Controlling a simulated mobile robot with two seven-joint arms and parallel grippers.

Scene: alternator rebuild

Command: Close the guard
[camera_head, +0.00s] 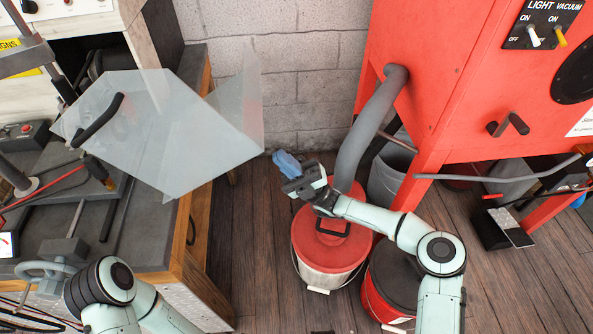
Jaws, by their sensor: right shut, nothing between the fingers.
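The guard (190,135) is a clear, bent plastic panel at the upper left. It stands tilted over the grey bench top and reaches past the bench's right edge. A black bar handle (97,121) is on its left part. My right gripper (284,160) is shut and empty, to the right of the guard's lower right corner and apart from it, above the floor near the red-lidded bucket. My left arm shows at the lower left, but I cannot make out its gripper.
The bench (150,238) carries a grey clamp (62,252) and test gear. A red-lidded bucket (335,245) and a dark-lidded red bucket (392,280) stand on the floor beneath my right arm. A red cabinet (440,70) with a grey hose (368,125) stands at the right.

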